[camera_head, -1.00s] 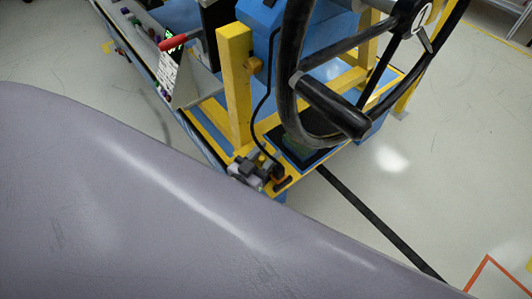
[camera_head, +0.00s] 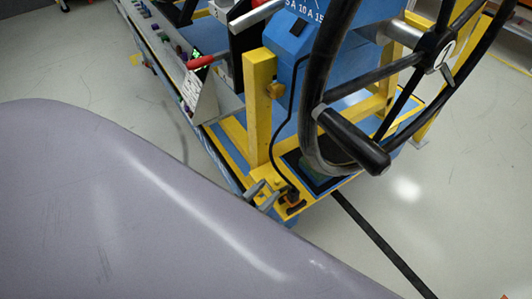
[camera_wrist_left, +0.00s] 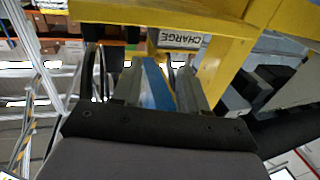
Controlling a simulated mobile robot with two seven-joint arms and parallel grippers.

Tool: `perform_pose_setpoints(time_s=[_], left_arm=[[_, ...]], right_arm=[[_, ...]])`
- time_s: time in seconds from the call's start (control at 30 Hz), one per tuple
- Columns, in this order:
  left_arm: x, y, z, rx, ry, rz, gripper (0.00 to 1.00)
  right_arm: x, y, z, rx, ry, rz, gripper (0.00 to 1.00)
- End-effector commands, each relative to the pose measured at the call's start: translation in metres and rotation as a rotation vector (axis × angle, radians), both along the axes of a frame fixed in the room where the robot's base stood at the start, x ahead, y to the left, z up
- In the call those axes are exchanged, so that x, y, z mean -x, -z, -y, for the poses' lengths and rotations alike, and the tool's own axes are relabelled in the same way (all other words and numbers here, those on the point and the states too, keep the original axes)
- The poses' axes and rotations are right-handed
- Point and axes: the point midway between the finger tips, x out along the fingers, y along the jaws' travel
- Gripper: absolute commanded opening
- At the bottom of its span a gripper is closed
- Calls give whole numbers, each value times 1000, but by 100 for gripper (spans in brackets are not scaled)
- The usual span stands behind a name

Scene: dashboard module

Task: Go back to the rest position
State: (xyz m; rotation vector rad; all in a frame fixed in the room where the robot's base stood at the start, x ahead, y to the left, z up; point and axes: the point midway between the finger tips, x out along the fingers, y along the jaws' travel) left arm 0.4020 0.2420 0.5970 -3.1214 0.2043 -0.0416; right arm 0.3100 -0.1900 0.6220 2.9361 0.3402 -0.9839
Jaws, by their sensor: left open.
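My left gripper (camera_head: 263,195) shows only as two grey fingertips past the edge of a large smooth grey-mauve surface, which hides the rest of it. Its fingers are apart and empty beside the black connector (camera_head: 293,197), which sits at the yellow frame's front corner with a black cable running up from it. In the left wrist view, the two fingers (camera_wrist_left: 160,88) stand apart with a blue strip and yellow frame visible beyond them, and nothing is held. My right gripper is not in view.
The yellow and blue dashboard stand (camera_head: 259,105) carries a large black steering wheel (camera_head: 335,70) with a handle. A red-tipped lever (camera_head: 201,62) and switch panel (camera_head: 160,45) lie to the left. In the left wrist view, yellow beams (camera_wrist_left: 215,60) stand close around the gripper. Open floor (camera_head: 450,210) lies right.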

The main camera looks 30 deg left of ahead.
Motion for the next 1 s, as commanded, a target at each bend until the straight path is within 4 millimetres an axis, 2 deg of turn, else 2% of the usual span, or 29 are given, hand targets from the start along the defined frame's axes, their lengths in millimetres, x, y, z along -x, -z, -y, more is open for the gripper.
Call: perform_pose_setpoints(time_s=[0.27, 0.43, 0.57, 0.7, 0.9, 1.0], left_arm=[[0, 0, 0, 0, 0, -1, 43], [5, -10, 6, 1, 14, -44, 43], [18, -31, 20, -4, 42, -147, 43], [41, -61, 35, -23, 72, -310, 43], [76, -98, 41, -65, 80, -523, 43], [89, -111, 41, -82, 75, -594, 43]], right_arm=[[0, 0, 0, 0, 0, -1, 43], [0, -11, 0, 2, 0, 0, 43], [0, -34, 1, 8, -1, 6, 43], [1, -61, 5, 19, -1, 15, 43], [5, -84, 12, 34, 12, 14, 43], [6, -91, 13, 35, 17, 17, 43]])
